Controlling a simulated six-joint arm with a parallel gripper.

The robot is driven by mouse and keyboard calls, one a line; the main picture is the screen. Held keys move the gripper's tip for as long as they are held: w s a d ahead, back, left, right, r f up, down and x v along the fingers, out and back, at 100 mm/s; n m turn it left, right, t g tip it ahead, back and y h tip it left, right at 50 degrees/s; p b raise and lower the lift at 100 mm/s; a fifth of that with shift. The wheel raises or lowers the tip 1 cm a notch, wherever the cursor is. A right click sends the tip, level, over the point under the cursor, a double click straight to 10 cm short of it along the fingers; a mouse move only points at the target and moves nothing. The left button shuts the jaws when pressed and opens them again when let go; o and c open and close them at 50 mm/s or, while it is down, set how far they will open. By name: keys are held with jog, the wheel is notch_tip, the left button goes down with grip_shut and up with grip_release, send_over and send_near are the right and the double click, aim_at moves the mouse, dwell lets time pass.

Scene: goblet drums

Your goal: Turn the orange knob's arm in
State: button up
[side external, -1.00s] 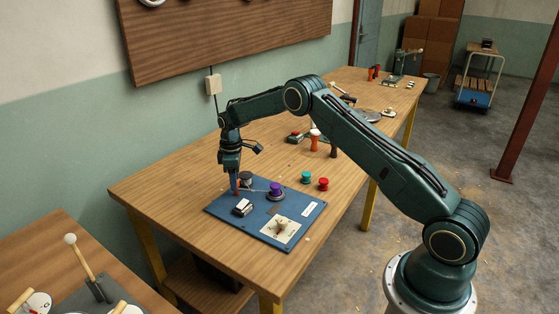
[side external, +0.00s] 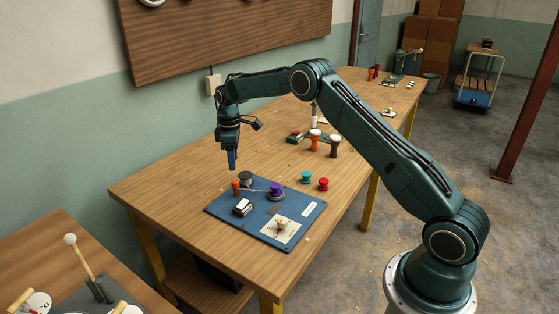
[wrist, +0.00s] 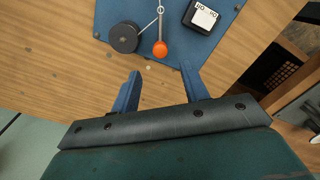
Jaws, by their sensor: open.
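The orange knob (side external: 236,186) stands near the far left corner of the blue panel (side external: 262,231). In the wrist view the knob (wrist: 160,49) sits at the end of a thin metal arm (wrist: 160,24). In the side view this arm runs toward the purple knob (side external: 276,188). My gripper (side external: 231,167) is above the orange knob, clear of it and pointing down. In the wrist view its two blue fingers (wrist: 160,72) are apart with nothing between them, and the orange knob shows just beyond the gap.
A dark round post (side external: 246,177) stands close beside the orange knob. A black-and-white switch block (side external: 242,207) and a white dial plate (side external: 281,229) are on the panel. Green (side external: 306,177) and red (side external: 323,183) buttons stand beyond it. The table's left end is clear.

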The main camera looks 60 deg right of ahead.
notch_tip(320, 180, up, 6)
dwell(0.4)
jog(key=s+a+r+m+t, duration=0.1)
jog(key=s+a+r+m, duration=0.1)
jog(key=s+a+r, duration=0.55)
jog(key=s+a+r+m+t, duration=0.2)
jog(key=s+r, duration=0.9)
jog(key=s, duration=0.1)
jog(key=s+a+f+m+t, duration=0.1)
jog(key=s+a+f, duration=0.1)
jog(key=s, duration=0.9)
jog(key=s+a+f+m+t, duration=0.1)
jog(key=s+a+f+m, duration=0.1)
jog(key=s, duration=1)
jog(key=shift+t, duration=0.3)
